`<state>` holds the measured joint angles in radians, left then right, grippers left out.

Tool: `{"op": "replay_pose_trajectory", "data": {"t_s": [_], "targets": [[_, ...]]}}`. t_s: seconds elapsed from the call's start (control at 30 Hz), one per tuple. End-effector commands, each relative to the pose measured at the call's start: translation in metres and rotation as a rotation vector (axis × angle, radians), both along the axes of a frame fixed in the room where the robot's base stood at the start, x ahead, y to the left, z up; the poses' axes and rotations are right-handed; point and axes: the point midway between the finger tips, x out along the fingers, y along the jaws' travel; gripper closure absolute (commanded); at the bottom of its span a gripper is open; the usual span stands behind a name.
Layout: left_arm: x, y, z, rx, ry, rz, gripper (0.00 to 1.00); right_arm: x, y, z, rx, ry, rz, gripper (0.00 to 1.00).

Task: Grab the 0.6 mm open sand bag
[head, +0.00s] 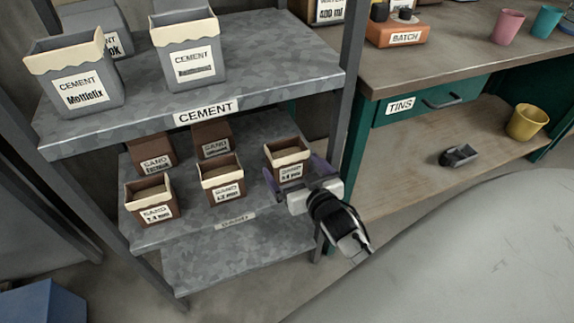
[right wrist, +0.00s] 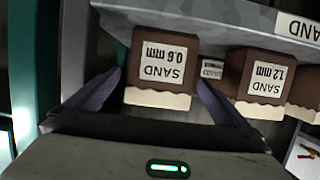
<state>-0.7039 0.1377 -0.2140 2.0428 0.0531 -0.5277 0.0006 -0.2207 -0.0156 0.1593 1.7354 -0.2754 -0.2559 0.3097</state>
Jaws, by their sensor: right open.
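The 0.6 mm open sand bag (head: 287,161) is brown with a folded cream rim. It stands upright at the right end of the sand shelf (head: 180,235). In the right wrist view the same bag (right wrist: 161,72) appears upside down, with its "SAND 0.6 mm" label facing me. My right gripper (head: 293,174) is open in front of it. Its purple fingers reach to both sides of the bag, and they show left and right of it in the right wrist view (right wrist: 160,82). I cannot tell whether either finger touches. My left gripper is not in view.
Another open sand bag (head: 222,180), labelled 1.2 mm in the wrist view (right wrist: 262,80), stands just left. More sand bags stand beside and behind. The cement shelf (head: 130,125) is above. A metal post (head: 343,120) and the workbench (head: 440,60) are to the right.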

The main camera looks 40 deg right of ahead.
Motion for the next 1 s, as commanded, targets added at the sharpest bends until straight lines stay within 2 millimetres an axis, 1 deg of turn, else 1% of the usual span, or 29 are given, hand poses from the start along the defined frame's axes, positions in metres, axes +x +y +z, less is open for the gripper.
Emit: {"op": "replay_pose_trajectory", "data": {"t_s": [0.2, 0.3, 0.4, 0.6, 0.67, 0.7, 0.77, 1.0], "targets": [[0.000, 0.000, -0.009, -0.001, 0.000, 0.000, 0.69, 0.031, -0.007, -0.007, -0.002, -0.003, 0.002, 0.00], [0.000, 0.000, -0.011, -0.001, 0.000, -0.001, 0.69, 0.042, -0.009, -0.011, -0.002, -0.002, 0.002, 0.00], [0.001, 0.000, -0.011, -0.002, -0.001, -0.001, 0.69, 0.047, -0.010, -0.012, -0.002, -0.001, 0.002, 0.00], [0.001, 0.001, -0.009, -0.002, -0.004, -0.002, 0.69, 0.047, -0.010, -0.012, 0.000, 0.000, 0.002, 0.00], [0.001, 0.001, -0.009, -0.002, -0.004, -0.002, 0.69, 0.047, -0.010, -0.012, 0.000, 0.000, 0.002, 0.08], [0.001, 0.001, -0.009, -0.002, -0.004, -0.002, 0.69, 0.047, -0.010, -0.012, 0.000, 0.000, 0.002, 0.15], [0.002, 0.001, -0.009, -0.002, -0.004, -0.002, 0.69, 0.047, -0.010, -0.012, 0.000, 0.000, 0.002, 0.25], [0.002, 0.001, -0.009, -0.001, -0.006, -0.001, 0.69, 0.047, -0.010, -0.012, 0.000, 0.000, 0.002, 0.66]]}}
